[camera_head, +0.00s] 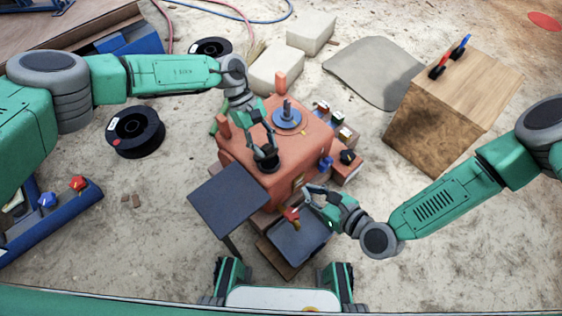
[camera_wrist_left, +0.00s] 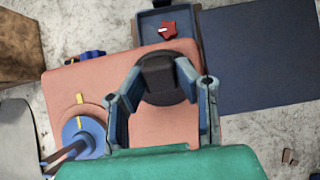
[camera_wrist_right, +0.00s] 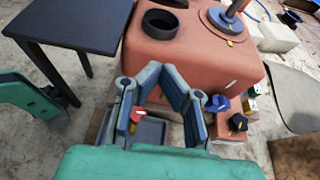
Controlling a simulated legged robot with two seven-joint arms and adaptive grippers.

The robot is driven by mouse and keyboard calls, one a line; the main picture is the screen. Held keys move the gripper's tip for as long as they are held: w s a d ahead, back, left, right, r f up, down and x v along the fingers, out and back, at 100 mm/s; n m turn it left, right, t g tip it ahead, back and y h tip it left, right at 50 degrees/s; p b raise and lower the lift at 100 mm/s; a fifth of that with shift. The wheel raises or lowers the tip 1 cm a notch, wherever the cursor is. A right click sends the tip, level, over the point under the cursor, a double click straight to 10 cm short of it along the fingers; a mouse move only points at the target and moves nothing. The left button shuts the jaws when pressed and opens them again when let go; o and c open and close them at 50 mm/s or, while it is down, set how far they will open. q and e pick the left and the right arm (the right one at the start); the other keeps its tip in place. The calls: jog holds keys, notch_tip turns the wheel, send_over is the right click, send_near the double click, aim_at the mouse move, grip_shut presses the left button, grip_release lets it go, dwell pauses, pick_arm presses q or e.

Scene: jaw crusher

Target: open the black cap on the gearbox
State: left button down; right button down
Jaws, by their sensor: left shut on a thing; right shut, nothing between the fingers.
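The red gearbox (camera_head: 290,125) stands in the middle of the head view. My left gripper (camera_head: 265,148) is above its top, shut on the black cap (camera_wrist_left: 158,76). In the left wrist view the cap sits between the fingertips, with a round black neck (camera_wrist_left: 172,97) behind it. In the right wrist view the neck (camera_wrist_right: 160,22) shows an open dark centre, and a dark piece at the top edge looks like the cap, apart from it. My right gripper (camera_head: 306,190) is shut and empty beside the gearbox's front right; it also shows in the right wrist view (camera_wrist_right: 160,68).
A dark table (camera_head: 229,200) stands at the gearbox's front left. A tray (camera_head: 300,240) with a red-handled part (camera_head: 291,214) lies in front. Small blue and black knobs sit at the gearbox's right. A wooden box (camera_head: 445,110) stands to the right; a black spool (camera_head: 135,132) lies left.

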aim_at(274, 155)
pick_arm(q)
jog(key=shift+w+a, duration=0.15)
jog(key=shift+w, duration=0.15)
pick_arm(e)
jog(key=x, duration=1)
jog(key=shift+r, duration=0.15)
jog(key=shift+w+a+r, duration=0.25)
jog(key=shift+w+r, duration=0.1)
jog(key=shift+r, duration=0.15)
jog(key=shift+w+a+r, duration=0.25)
jog(key=shift+w+r, duration=0.05)
jog(key=shift+r, duration=0.2)
jog(key=shift+w+a+r, duration=0.25)
jog(key=shift+a+r, duration=0.05)
jog(key=shift+r, duration=0.3)
jog(key=shift+w+a+r, duration=0.35)
jog(key=shift+r, duration=0.35)
pick_arm(q)
jog(key=c, duration=1.2)
grip_release()
jog(key=shift+s+f, duration=0.1)
jog(key=shift+s, duration=0.25)
